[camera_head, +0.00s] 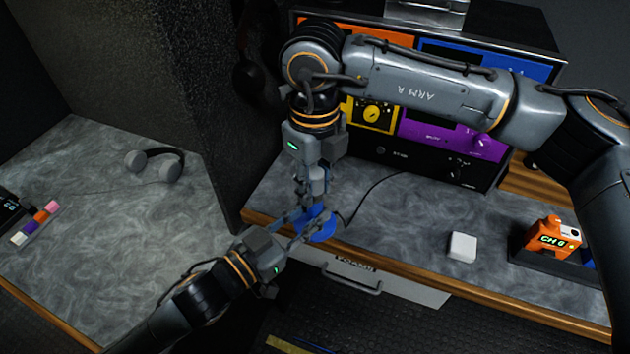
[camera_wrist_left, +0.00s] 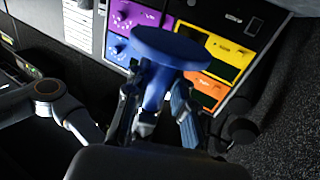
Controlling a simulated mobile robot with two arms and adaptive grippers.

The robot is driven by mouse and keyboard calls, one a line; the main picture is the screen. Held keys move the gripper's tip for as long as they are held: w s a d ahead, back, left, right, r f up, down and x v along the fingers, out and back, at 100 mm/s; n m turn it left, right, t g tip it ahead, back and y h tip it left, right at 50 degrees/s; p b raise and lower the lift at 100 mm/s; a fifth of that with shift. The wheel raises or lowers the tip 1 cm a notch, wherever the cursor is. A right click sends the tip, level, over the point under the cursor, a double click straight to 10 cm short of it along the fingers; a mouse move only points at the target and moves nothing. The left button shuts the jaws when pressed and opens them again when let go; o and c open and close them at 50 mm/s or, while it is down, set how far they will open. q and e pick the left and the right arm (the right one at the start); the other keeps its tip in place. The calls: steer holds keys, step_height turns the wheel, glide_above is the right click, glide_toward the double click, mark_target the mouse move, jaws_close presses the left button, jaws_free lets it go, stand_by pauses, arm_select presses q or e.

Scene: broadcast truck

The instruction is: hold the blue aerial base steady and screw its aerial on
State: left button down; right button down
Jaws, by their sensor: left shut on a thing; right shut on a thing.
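The blue aerial base (camera_head: 322,232) has a round flat foot and a narrower stem. In the left wrist view the base (camera_wrist_left: 170,48) shows upside down, foot at the top. My left gripper (camera_head: 303,238) comes in from the lower left and is shut on the base; its fingers (camera_wrist_left: 157,112) lie on both sides of the stem. My right gripper (camera_head: 311,207) points down from above, its fingertips close together just above the base. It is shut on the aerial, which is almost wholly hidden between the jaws. I cannot tell how far aerial and base are joined.
A rack with coloured panels (camera_head: 448,138) stands behind the grippers. The desk at the right (camera_head: 405,220) holds a white block (camera_head: 462,247) and an orange device (camera_head: 548,240). Headphones (camera_head: 155,165) lie on the left desk. A dark partition (camera_head: 190,70) stands close by.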

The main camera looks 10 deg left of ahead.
steer(key=c, duration=1)
jaws_free()
step_height(320, 180, up, 12)
